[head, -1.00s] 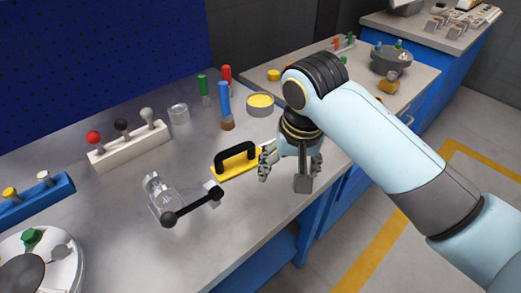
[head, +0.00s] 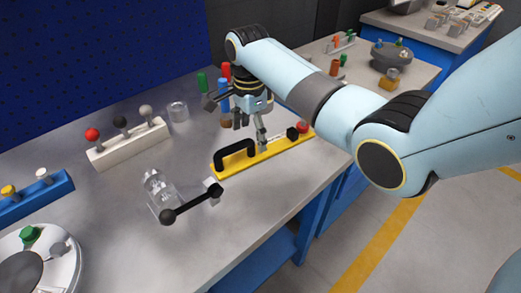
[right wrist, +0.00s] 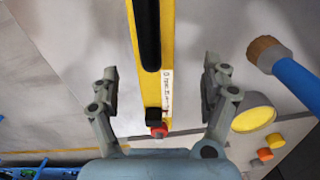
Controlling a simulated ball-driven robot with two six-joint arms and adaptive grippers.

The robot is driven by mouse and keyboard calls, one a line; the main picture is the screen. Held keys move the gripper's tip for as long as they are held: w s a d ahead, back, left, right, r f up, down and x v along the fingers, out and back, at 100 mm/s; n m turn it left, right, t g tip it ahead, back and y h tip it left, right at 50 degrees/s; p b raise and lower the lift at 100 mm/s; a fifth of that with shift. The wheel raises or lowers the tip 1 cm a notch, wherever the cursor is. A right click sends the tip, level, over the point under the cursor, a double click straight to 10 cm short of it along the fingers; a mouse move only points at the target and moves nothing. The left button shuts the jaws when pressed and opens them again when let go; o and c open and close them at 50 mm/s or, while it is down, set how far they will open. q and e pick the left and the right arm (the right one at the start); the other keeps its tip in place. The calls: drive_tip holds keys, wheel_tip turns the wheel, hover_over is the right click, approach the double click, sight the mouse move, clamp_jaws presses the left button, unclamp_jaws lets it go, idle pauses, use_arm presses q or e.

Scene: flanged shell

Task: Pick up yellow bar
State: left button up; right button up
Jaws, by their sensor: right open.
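The yellow bar (head: 270,151) lies flat on the grey workbench near its right edge. It has a black arched handle (head: 237,150) at its left end, and a black block and red knob (head: 303,127) at its right end. My right gripper (head: 251,135) is open and empty, just behind and above the middle of the bar. In the right wrist view the yellow bar (right wrist: 147,88) runs between the two spread fingers, with a white label and the red knob (right wrist: 159,131) near the wrist. No finger visibly touches it. My left gripper is not in view.
A clear glass part (head: 160,190) and a black rod with a ball end (head: 192,207) lie left of the bar. A blue-handled brush (right wrist: 295,75) and a round yellow-filled tin (right wrist: 255,114) are close beside the right gripper. Bare bench lies in front of the bar.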

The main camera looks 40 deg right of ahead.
sight(253, 149)
drive_tip(key=f, duration=0.5)
drive_tip(key=shift+s, duration=0.4)
clamp_jaws()
